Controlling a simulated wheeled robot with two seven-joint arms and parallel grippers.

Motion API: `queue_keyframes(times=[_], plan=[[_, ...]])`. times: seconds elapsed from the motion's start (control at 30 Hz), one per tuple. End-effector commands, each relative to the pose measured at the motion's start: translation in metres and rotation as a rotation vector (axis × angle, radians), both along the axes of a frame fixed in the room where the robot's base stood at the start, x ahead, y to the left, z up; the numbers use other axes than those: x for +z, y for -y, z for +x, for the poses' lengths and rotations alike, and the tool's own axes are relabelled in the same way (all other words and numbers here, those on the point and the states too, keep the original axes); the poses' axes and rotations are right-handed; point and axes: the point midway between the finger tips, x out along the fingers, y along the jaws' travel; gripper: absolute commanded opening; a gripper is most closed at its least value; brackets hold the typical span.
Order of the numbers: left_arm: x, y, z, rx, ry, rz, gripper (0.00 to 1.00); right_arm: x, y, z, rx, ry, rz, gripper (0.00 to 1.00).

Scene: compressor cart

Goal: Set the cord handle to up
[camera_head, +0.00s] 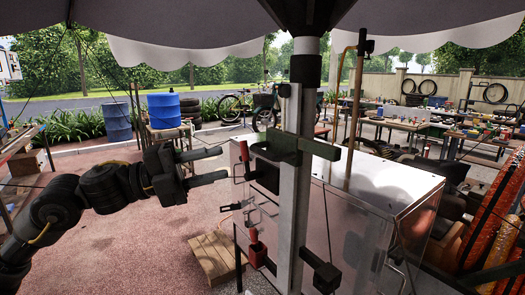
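The compressor cart is a pale box (350,235) right of centre, with an upright pole in front of it. A red handle-like part (256,250) sits low beside the pole. A small red part (244,150) shows higher, at the cart's left edge. I cannot tell for sure which of these is the cord handle. My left gripper (216,165) comes in from the left, with its two fingers apart and nothing between them. Its fingertips point right, just left of the upper red part. My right gripper is not in view.
The pale pole (293,190) with dark green brackets blocks part of the cart's front. A wooden pallet (215,257) lies on the ground below left. A blue barrel (163,110) and workbenches stand farther back. Open paving lies left of the cart.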

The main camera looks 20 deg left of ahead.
Motion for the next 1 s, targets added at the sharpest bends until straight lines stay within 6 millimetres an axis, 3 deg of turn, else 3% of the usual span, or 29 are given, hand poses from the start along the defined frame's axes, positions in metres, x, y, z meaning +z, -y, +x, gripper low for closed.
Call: queue_keyframes(times=[0.5, 0.7, 1.0], plan=[[0.018, 0.075, 0.039, -0.001, -0.002, -0.004, 0.34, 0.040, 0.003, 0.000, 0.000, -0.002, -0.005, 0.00], [0.018, 0.088, 0.046, 0.000, -0.002, -0.002, 0.34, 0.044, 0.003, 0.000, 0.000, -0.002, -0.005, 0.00], [0.017, 0.090, 0.048, 0.002, -0.002, -0.002, 0.34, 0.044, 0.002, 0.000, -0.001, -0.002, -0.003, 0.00]])
